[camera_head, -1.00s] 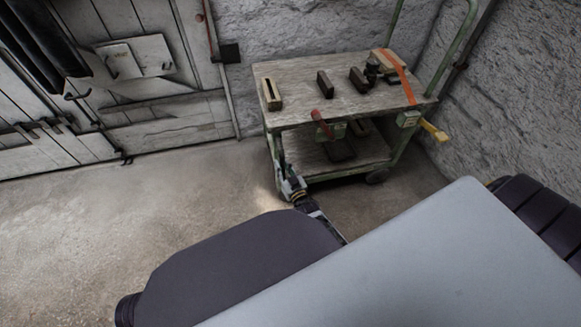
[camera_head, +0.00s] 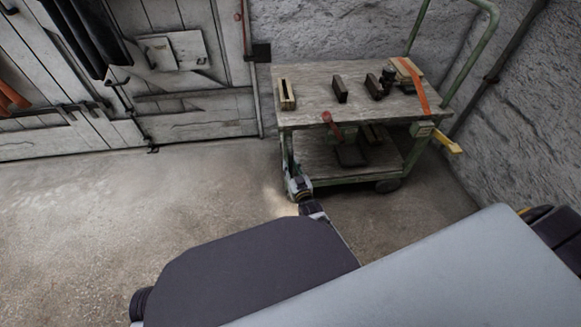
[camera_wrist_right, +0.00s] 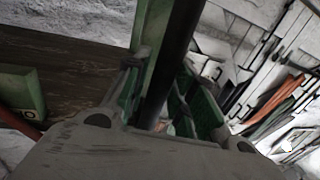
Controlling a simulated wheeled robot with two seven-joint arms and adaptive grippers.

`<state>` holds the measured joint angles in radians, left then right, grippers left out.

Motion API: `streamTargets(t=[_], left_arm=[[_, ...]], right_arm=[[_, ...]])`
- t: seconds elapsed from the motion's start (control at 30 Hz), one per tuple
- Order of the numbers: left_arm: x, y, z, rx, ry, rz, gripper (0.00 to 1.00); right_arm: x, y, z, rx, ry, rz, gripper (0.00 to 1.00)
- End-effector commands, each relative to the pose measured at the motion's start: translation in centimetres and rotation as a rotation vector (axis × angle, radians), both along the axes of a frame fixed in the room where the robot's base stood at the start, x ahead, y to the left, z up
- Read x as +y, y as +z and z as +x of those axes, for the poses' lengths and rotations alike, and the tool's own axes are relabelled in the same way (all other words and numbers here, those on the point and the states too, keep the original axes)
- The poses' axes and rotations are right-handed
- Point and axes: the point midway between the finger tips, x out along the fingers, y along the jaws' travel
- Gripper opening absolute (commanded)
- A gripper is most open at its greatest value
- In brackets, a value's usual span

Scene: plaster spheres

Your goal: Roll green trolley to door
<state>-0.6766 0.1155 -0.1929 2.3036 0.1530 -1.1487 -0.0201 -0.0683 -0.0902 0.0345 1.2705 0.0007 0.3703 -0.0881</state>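The green trolley (camera_head: 330,120) stands at the right of the head view, upright on the floor against the rough wall. It has a green frame, a worn wooden top and a lower shelf. My right gripper (camera_head: 297,184) is at the trolley's near left leg, low down. In the right wrist view a post of the trolley (camera_wrist_right: 176,60) runs between the fingers, which look closed around it; the contact itself is dark. The door (camera_head: 190,95), of whitish planks, is at the upper left, with floor between it and the trolley. My left gripper is not in view.
Several small blocks (camera_head: 340,89) and an orange strap (camera_head: 415,85) are on the trolley top. A yellow handle (camera_head: 449,144) sticks out at its right. The concrete floor (camera_head: 130,220) at the left is clear. A pipe (camera_head: 248,40) runs up beside the door.

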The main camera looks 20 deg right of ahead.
Motion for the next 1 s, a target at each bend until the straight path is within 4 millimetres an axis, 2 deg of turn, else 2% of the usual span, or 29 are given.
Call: streamTargets(t=[0.1,0.57,1.0], left_arm=[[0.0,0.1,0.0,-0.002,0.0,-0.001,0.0],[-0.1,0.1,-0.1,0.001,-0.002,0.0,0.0],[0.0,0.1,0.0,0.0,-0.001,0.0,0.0]], right_arm=[[0.0,0.0,0.0,-0.001,0.001,0.0,0.41],[0.1,0.1,-0.3,-0.001,0.001,0.001,0.41],[0.2,0.0,-3.4,0.0,0.001,0.001,0.41]])
